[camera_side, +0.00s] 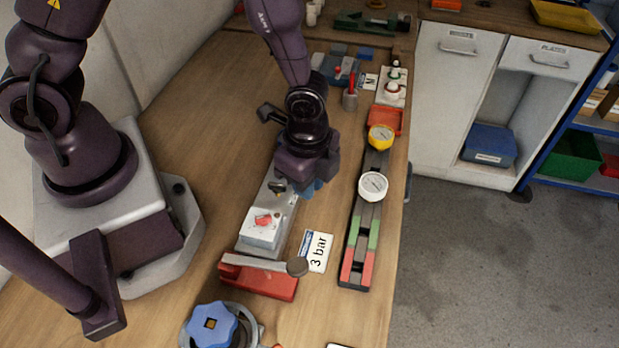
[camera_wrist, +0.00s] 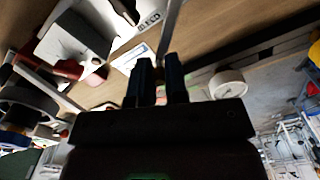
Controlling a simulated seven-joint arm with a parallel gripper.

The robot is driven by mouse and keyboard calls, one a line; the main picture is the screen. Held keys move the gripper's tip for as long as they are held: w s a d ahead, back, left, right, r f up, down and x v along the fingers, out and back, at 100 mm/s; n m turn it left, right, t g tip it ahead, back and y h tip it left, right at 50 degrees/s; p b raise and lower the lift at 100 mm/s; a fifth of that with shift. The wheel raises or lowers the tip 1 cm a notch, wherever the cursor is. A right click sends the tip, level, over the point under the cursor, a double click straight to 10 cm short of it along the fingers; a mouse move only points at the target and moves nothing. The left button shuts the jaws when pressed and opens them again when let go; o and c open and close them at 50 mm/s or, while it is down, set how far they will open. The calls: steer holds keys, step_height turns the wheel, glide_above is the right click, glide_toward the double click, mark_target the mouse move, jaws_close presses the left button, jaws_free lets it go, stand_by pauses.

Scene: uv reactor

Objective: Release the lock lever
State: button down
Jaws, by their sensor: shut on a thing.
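My gripper (camera_wrist: 158,66) is low over the far end of a grey fixture plate (camera_side: 283,212), its fingers close together. A dark handle (camera_side: 277,187) sits on the plate left of the gripper. A white box with a red knob (camera_side: 264,220) stands nearer. A grey arm with a round knob (camera_side: 297,267) lies across a red base (camera_side: 262,283).
A "3 bar" card (camera_side: 316,252) lies right of the plate. A blue star knob (camera_side: 211,324) is at the front. The table's left middle is clear.

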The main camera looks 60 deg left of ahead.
steer(key=c, duration=1.1)
jaws_free()
step_height(320, 180, up, 13)
steer(key=shift+r, duration=0.1)
steer(key=s+a+r+n+t, duration=0.2)
steer(key=s+a+r+n, duration=0.1)
steer(key=r+n, duration=0.1)
steer(key=s+a+r+n+t, duration=0.1)
steer(key=s+a+r+n, duration=0.2)
steer(key=a+r+n, duration=0.1)
steer(key=s+a+r+n+t, duration=0.2)
steer(key=a+r+n, duration=0.2)
steer(key=r, duration=0.3)
steer(key=shift+s+a+n+t, duration=0.15)
steer(key=shift+s+n+t, duration=0.2)
steer(key=shift+n, duration=0.45)
